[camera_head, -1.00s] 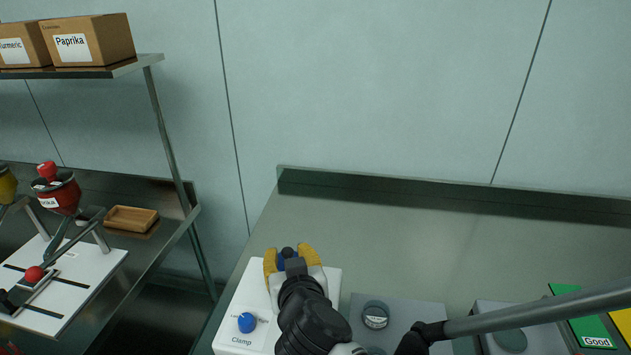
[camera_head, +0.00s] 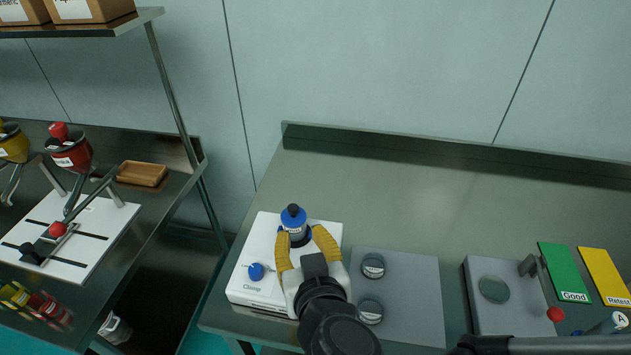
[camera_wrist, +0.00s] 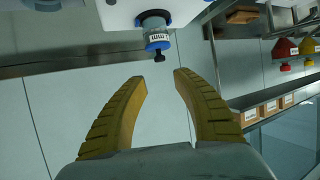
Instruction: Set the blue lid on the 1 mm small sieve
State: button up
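The blue lid (camera_head: 293,218), with a black knob on top, sits on a small stack on the white clamp machine (camera_head: 258,290). In the wrist view the lid (camera_wrist: 158,47) caps a grey small sieve (camera_wrist: 155,31) with a white label ending in "mm"; its number is not readable. My gripper (camera_head: 304,238) has its two yellow fingers spread wide. In the wrist view the gripper (camera_wrist: 160,77) is empty, and the stack stands ahead of its fingertips, apart from them.
Two round grey pieces (camera_head: 373,265) with labels rest on a grey plate (camera_head: 415,290) right of the clamp machine. A scale-like box (camera_head: 515,310) and green "Good" (camera_head: 564,270) and yellow "Retest" (camera_head: 606,275) mats lie further right. The table's back (camera_head: 400,175) is clear.

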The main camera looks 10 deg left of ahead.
jog(key=shift+s+d, duration=0.1)
jog(key=shift+s, duration=0.1)
jog(key=w+d+f+m+g+h, duration=0.15)
jog(key=w+d+h, duration=0.25)
jog(key=d, duration=0.9)
jog(key=s+d+r+m+g, duration=0.2)
jog(key=s+d+g, duration=0.2)
jog(key=d, duration=0.8)
jog(key=shift+s+d+r, duration=0.2)
jog(key=shift+s+d, duration=0.05)
jog(key=shift+s, duration=0.05)
